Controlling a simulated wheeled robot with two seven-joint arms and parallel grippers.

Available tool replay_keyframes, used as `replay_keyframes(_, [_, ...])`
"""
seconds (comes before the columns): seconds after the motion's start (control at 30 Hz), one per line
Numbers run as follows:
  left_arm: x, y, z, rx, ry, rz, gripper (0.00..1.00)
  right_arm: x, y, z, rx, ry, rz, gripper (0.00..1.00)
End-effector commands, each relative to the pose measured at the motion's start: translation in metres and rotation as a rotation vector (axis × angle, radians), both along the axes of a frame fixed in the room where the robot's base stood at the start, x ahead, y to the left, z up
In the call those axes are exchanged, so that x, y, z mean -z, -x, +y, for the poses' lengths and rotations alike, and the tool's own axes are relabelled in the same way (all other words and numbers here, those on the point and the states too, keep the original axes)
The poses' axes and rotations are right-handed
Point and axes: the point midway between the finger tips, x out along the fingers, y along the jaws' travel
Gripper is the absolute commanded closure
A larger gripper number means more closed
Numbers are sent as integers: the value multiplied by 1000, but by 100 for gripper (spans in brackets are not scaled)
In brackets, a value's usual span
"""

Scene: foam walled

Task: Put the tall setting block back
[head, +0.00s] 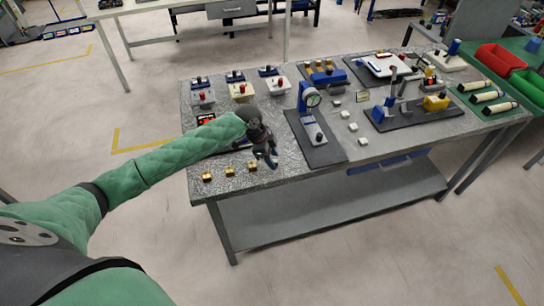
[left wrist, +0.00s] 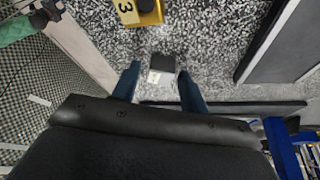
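A small block (left wrist: 161,69), dark on one face with a white label on another, stands on the speckled grey table top in the left wrist view. It may be the tall setting block; its label is too small to read. My left gripper (head: 266,160) is low over the near left part of the table. In the left wrist view its two blue fingers (left wrist: 158,87) are apart, with the block between their tips and a gap on each side. The gripper hides this block in the head view. My right gripper is not in view.
Several brass blocks (head: 230,171) line the near left edge; one, marked 3 (left wrist: 138,12), is close to the gripper. A blue dial gauge stand (head: 304,97) on a dark mat (head: 326,153) stands right of the gripper. Several small pale blocks (head: 353,127) are beyond it.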

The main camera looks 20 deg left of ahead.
Motion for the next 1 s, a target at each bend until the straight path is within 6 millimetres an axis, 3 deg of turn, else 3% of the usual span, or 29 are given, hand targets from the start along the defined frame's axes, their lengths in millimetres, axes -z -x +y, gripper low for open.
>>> replay_keyframes(0.3, [-1,0,0,0,0,0,52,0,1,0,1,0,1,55])
replay_keyframes(0.5, [-15,0,7,0,-2,-4,52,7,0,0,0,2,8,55])
replay_keyframes(0.6, [-30,2,13,0,-1,-4,52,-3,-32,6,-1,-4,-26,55])
replay_keyframes(0.8, [-67,4,28,-1,-1,-4,52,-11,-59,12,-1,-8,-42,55])
replay_keyframes(1.0, [-97,7,39,1,-1,-3,52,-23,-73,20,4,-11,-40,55])
